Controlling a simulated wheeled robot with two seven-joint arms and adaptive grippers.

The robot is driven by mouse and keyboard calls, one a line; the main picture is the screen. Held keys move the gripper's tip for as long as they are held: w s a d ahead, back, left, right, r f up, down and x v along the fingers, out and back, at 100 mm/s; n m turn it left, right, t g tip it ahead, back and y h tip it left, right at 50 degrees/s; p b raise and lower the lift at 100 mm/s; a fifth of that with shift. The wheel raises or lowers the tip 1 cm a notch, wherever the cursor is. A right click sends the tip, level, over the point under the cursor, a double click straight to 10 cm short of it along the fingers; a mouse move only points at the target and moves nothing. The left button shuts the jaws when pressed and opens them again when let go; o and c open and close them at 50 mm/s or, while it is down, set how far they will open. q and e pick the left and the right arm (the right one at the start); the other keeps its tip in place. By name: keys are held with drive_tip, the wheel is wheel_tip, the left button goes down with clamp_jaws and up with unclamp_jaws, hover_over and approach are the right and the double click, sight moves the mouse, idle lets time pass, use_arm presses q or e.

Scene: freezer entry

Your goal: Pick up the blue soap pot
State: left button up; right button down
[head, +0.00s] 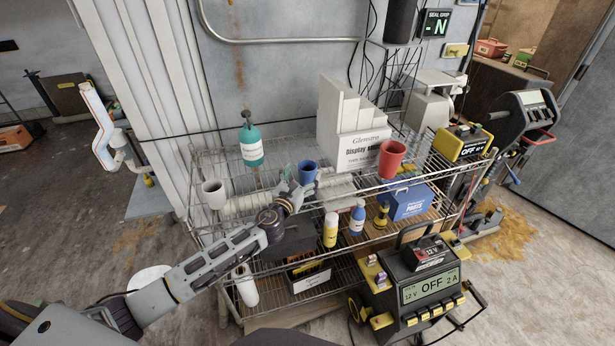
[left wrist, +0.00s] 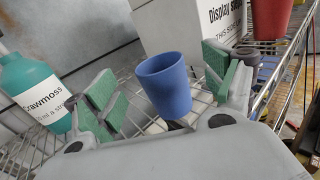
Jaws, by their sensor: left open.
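The blue soap pot (head: 308,171) is a plain tapered cup standing upright on the top wire shelf. My left gripper (head: 298,183) reaches in from the left and is open just at the near side of the pot. In the left wrist view the blue pot (left wrist: 166,86) shows between the two green-padded fingers, with a gap on each side. I see no finger touching it. I cannot tell how deep it sits between them. My right gripper is not in view.
A teal bottle (head: 251,143) and a white cup (head: 214,194) stand left of the pot. A white display box (head: 362,151) is behind, and a red cup (head: 391,159) is to the right. The wire rack (head: 205,240) has a raised front rail.

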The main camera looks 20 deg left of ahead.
sight(307, 166)
use_arm(q)
drive_tip(key=shift+w+d+p, duration=0.15)
drive_tip(key=shift+w+p, duration=0.15)
drive_tip(key=shift+w, duration=2.3)
drive_tip(key=c, duration=1.1)
